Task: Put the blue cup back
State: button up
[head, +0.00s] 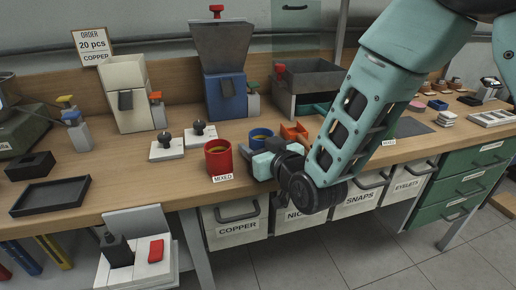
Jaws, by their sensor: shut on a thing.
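The blue cup (260,134) is upright at the middle of the workbench, with brassy contents showing inside its rim. My gripper (260,150) reaches it from the front right and is shut on it. The gripper and wrist hide the cup's lower part, so I cannot tell whether its base touches the bench. A red cup (218,158) with similar contents stands just to the left, behind a label reading MIXED (223,178).
A blue hopper machine (225,95) stands behind the cups, with a cream one (126,95) to its left. Two white blocks with black knobs (167,150) and an orange tray (294,132) are nearby. Labelled drawers (238,228) hang under the bench (118,190). My arm covers the right middle.

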jog(key=shift+f, duration=0.2)
jog(key=o, duration=1)
jog(key=shift+r, duration=0.1)
